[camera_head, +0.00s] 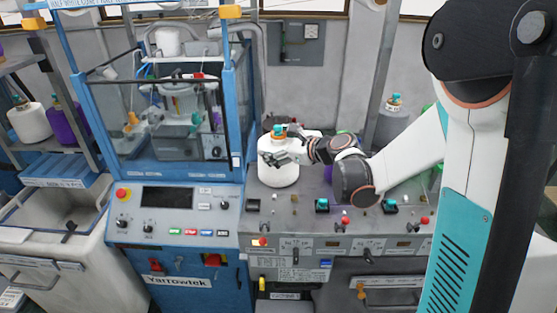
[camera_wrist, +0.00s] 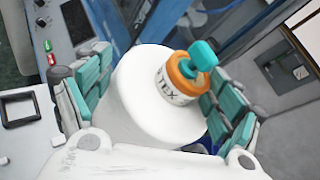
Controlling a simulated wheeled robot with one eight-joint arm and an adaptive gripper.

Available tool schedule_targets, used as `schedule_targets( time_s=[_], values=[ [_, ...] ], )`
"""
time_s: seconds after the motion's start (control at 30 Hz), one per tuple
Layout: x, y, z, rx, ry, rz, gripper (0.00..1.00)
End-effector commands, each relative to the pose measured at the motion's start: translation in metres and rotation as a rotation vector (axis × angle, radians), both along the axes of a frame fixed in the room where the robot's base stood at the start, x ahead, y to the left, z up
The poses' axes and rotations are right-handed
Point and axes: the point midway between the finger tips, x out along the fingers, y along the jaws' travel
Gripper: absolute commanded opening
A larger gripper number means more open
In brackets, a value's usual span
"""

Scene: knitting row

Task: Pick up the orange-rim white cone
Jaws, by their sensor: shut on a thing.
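The orange-rim white cone (camera_head: 279,172) stands upright on the grey machine top in the head view. It has an orange ring and a teal tip at its top. In the wrist view the cone (camera_wrist: 150,95) fills the middle, its orange-rimmed top and teal tip toward the upper right, with part of a printed label showing. My gripper (camera_head: 278,150) is at the cone's upper part. In the wrist view its teal-padded fingers (camera_wrist: 160,95) lie on both sides of the cone, shut on it. The cone's base is hidden in the wrist view.
A blue-framed machine (camera_head: 160,110) with a control panel stands left of the cone. Switches and small knobs line the grey top's front edge. Another white cone (camera_head: 29,122) and a purple cone (camera_head: 66,124) stand on the left shelf. A purple thing is partly hidden behind my arm.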

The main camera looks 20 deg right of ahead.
Motion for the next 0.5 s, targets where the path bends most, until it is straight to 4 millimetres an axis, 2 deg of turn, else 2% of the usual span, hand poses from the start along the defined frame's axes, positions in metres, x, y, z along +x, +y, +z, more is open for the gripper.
schedule_targets(
  time_s=[0.3,0.5],
  values=[
    [0.0,-0.001,0.001,-0.002,-0.001,-0.001,0.18],
    [0.0,0.0,0.012,-0.001,-0.001,-0.001,0.18]
  ],
)
